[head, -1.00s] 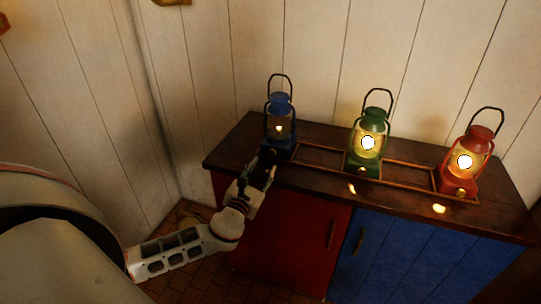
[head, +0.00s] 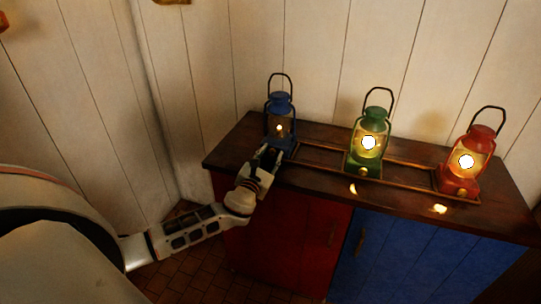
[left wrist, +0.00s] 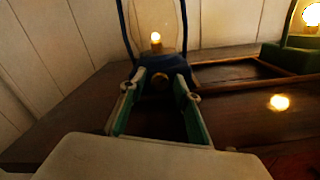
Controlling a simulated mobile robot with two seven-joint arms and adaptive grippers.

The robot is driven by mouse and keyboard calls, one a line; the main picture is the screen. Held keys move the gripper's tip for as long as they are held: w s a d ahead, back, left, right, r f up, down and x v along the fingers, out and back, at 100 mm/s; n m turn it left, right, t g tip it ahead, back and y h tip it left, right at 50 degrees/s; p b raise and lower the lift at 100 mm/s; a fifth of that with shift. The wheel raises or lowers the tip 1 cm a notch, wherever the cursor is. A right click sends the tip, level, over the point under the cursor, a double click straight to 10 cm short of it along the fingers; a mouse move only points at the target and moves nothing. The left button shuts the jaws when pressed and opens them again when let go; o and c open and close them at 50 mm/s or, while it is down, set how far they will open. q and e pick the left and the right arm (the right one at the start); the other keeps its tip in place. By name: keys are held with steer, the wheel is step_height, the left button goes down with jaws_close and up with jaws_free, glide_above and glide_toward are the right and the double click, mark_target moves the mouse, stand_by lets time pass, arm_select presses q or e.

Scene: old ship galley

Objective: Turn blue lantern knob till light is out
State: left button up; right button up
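The blue lantern (head: 281,104) stands upright at the left end of the wooden counter, a small flame still glowing inside its glass. My left gripper (head: 270,150) is at the front of the blue lantern's base. In the left wrist view my left gripper (left wrist: 160,80) has its two fingers apart, one on each side of the knob, with gaps visible. The head view hides the knob behind the gripper. My right gripper is out of view.
A lit green lantern (head: 370,141) and a lit red lantern (head: 468,160) stand to the right, both brighter than the blue one. A low wooden rail frame (head: 405,163) runs between the lanterns on the counter (head: 235,150). A plank wall is close behind.

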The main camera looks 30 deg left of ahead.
arm_select(q)
jaws_close()
steer(key=shift+n, duration=0.3)
steer(key=n, duration=0.5)
steer(key=shift+f, duration=0.1)
steer(key=n, duration=0.5)
steer(key=shift+b, duration=0.3)
steer(key=shift+o, duration=1.9)
jaws_free()
steer(key=shift+s, duration=0.15)
